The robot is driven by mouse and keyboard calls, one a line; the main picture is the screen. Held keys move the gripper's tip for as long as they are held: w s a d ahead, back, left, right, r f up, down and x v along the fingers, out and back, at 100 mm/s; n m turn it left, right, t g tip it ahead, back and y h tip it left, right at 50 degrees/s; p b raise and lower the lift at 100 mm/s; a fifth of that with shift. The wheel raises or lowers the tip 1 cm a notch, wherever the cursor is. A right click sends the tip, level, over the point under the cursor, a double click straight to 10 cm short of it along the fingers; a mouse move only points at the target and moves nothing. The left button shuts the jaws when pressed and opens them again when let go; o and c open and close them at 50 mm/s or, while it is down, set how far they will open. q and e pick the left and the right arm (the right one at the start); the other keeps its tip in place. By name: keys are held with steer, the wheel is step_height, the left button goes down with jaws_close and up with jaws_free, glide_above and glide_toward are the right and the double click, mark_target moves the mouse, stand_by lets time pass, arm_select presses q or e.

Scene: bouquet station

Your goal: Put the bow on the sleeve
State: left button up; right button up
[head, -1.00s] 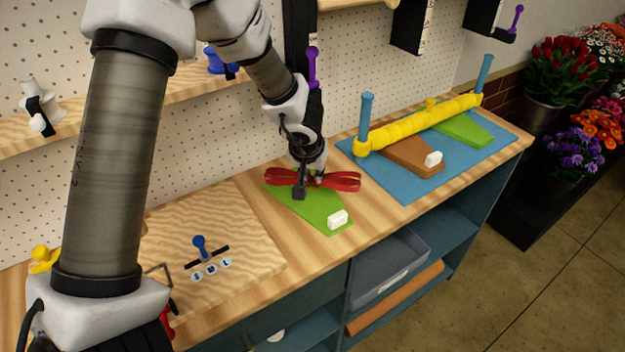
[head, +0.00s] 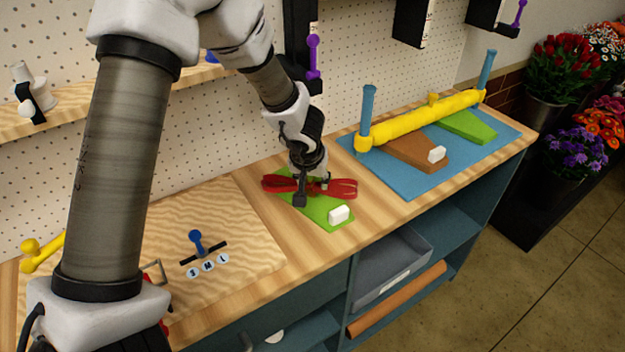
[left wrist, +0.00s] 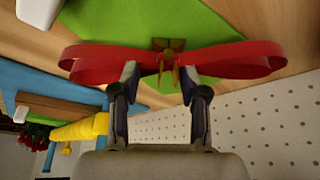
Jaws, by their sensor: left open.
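The red bow (head: 343,188) lies across the upper part of the near green sleeve (head: 318,212), a flat tapered piece on the wooden bench. In the left wrist view the bow (left wrist: 245,60) spans the picture, its small centre knot (left wrist: 166,62) between my fingertips, with the green sleeve (left wrist: 200,20) behind it. I cannot tell whether the bow fully touches the sleeve. My left gripper (head: 313,190) is open around the bow's middle; it also shows in the left wrist view (left wrist: 160,80). My right gripper is not in view.
A white block (head: 339,215) sits at the sleeve's near end. To the right, a blue mat (head: 408,188) holds a brown sleeve (head: 413,153), another green sleeve (head: 470,128) and a yellow roll (head: 420,121) between blue posts. A wooden board (head: 240,250) with a blue lever (head: 197,240) is left.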

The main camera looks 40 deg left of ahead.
arm_select(q)
steer(key=p+v, duration=0.6)
steer(key=v, duration=0.6)
